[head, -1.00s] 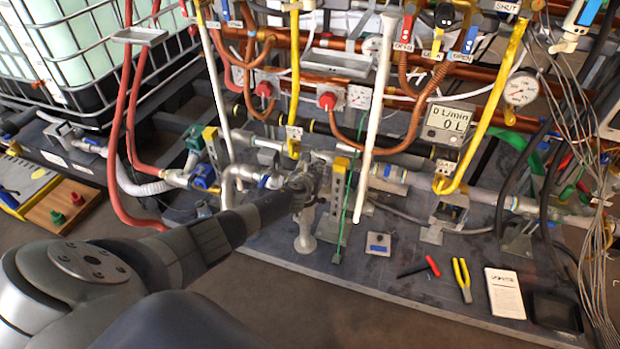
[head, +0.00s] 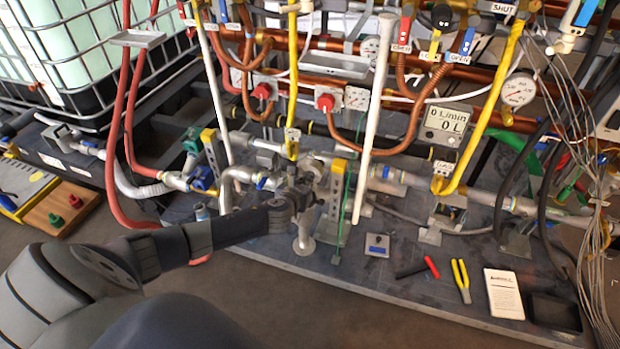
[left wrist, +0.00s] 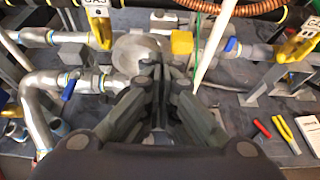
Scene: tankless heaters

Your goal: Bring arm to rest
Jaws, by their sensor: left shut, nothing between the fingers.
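My left arm comes in from the lower left of the head view. Its gripper (head: 304,186) is at the silver pipework near the middle of the bench, partly lost against the grey metal. In the left wrist view the gripper (left wrist: 160,72) has its fingers together and nothing between them. A round grey metal fitting (left wrist: 135,52) lies just beyond the fingertips; I cannot tell if they touch it. My right gripper does not show in either view.
Yellow pipes (head: 488,110), a white pipe (head: 372,120) and red hoses (head: 112,150) rise around the arm. Pliers (head: 461,281), a booklet (head: 503,293) and a black tray (head: 553,311) lie at the bench's front right. Floor (head: 330,310) is clear in front.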

